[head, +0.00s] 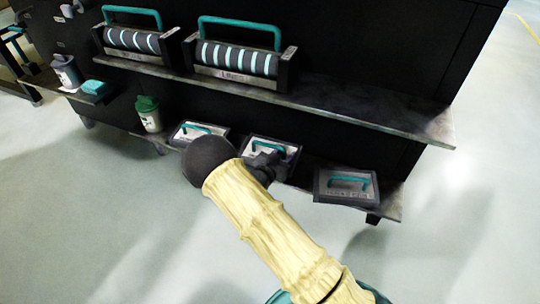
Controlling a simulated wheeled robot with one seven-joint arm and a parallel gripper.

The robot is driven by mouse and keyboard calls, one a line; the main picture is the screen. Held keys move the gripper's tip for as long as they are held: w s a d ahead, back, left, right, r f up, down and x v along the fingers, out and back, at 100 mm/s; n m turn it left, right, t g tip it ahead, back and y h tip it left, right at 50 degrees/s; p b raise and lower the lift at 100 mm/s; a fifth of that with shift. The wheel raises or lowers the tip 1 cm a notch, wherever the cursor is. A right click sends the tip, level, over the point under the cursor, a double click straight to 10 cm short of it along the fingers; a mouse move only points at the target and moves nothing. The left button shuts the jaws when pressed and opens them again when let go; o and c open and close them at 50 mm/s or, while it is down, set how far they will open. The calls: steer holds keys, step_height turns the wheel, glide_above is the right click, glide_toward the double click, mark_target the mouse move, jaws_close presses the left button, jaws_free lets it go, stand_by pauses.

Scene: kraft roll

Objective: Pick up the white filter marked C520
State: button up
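No marking C520 can be read in the head view. Three flat boxes with pale tops and teal handles lie on the lower shelf: a left one (190,137), a middle one (284,152) and a right one (335,195). Two larger striped units with teal handles stand on the upper shelf, a left one (133,42) and a right one (237,60). I cannot tell which item is the filter. My gripper (268,163) is at the middle box, overlapping its front in the picture. Its fingers are small and dark, and whether they touch the box is unclear. My arm hides part of the lower shelf.
The upper shelf (370,108) juts out above the lower shelf (390,203), with its right end bare. A white cup with a green top (149,114) stands left of the boxes. A grey container (66,73) and a teal block (95,88) are further left. The front floor is clear.

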steer(key=shift+c, duration=0.5)
jaws_close()
steer(key=shift+r, duration=0.15)
steer(key=shift+s+r+p, duration=0.2)
steer(key=shift+r+p, duration=0.25)
steer(key=shift+p, duration=0.3)
steer(key=r+p, duration=0.1)
steer(key=r, duration=0.1)
steer(key=r+p, duration=0.3)
steer(key=r, duration=0.1)
steer(key=shift+s+a+r, duration=0.15)
steer(key=shift+s+a, duration=0.1)
steer(key=shift+s, duration=0.1)
steer(key=s+a+p, duration=0.3)
steer(key=s, duration=0.6)
steer(key=s+a+p, duration=0.3)
steer(key=s, duration=0.5)
steer(key=shift+s+a+f, duration=0.15)
steer(key=shift+s+f, duration=0.1)
steer(key=shift+s, duration=0.15)
